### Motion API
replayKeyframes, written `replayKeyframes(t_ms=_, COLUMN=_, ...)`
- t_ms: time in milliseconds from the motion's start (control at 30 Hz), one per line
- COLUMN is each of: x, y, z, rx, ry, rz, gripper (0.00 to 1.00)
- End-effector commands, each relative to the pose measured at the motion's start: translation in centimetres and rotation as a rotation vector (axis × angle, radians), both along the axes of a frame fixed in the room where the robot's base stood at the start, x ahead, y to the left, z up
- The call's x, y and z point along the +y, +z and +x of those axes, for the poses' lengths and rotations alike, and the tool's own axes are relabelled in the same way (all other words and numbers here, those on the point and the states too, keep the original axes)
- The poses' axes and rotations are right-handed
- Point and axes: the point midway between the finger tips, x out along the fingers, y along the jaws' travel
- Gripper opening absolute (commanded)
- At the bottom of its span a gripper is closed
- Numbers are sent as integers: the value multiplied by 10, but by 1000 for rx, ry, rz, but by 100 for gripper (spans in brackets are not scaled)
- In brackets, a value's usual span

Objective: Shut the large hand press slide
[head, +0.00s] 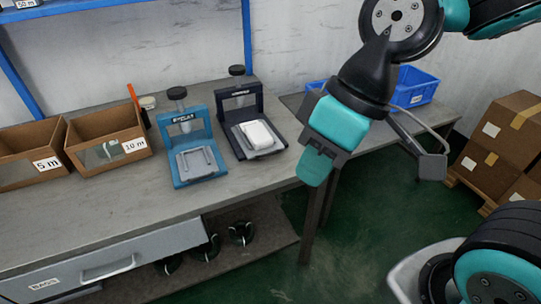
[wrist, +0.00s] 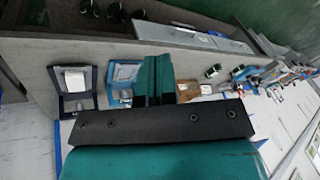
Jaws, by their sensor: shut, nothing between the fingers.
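The larger, dark hand press (head: 246,104) stands on the workbench to the right of a smaller blue press. Its slide (head: 263,154) sticks out at the front with a white block (head: 255,134) on it. The dark press also shows at the left of the wrist view (wrist: 60,78), with the white block (wrist: 75,80) in it. My gripper (head: 314,172) is shut and empty. In the head view it appears to the right of the dark press, apart from it, near the bench's right end. Its closed fingers (wrist: 154,78) show in the wrist view.
The blue press (head: 190,136) stands close to the left of the dark one. Cardboard bins (head: 108,147) stand further left. A blue crate (head: 415,88) is on the right-hand table behind my arm. The bench front near the dark press is clear.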

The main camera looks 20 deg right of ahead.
Motion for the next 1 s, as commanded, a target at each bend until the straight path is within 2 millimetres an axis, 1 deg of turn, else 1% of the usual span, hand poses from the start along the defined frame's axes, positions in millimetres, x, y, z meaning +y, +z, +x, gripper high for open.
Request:
replayKeyframes(t_ms=33, x=-1, y=-12, z=18, rx=-24, ry=36, rz=15, gripper=0)
replayKeyframes(t_ms=67, x=-1, y=-18, z=30, rx=-52, ry=70, rz=28, gripper=0)
replayKeyframes(t_ms=100, x=-3, y=-29, z=49, rx=-95, ry=119, rz=46, gripper=0)
replayKeyframes(t_ms=167, x=-9, y=-48, z=80, rx=-177, ry=199, rz=67, gripper=0)
replayKeyframes(t_ms=200, x=-15, y=-62, z=101, rx=-239, ry=252, rz=77, gripper=0)
replayKeyframes(t_ms=267, x=-26, y=-84, z=130, rx=-335, ry=330, rz=82, gripper=0)
replayKeyframes(t_ms=300, x=-36, y=-100, z=149, rx=-400, ry=377, rz=76, gripper=0)
replayKeyframes(t_ms=367, x=-52, y=-124, z=173, rx=-494, ry=444, rz=59, gripper=0)
replayKeyframes(t_ms=400, x=-63, y=-139, z=186, rx=-549, ry=484, rz=42, gripper=0)
replayKeyframes(t_ms=433, x=-71, y=-150, z=196, rx=-590, ry=512, rz=25, gripper=0)
replayKeyframes(t_ms=500, x=-89, y=-173, z=211, rx=-666, ry=567, rz=-13, gripper=0)
replayKeyframes(t_ms=600, x=-107, y=-196, z=225, rx=-744, ry=626, rz=-64, gripper=0)
replayKeyframes(t_ms=700, x=-117, y=-208, z=232, rx=-782, ry=661, rz=-96, gripper=0)
replayKeyframes(t_ms=833, x=-116, y=-216, z=237, rx=-796, ry=677, rz=-108, gripper=0)
replayKeyframes(t_ms=933, x=-109, y=-226, z=243, rx=-795, ry=678, rz=-106, gripper=0)
replayKeyframes(t_ms=1000, x=-103, y=-236, z=248, rx=-794, ry=679, rz=-105, gripper=0)
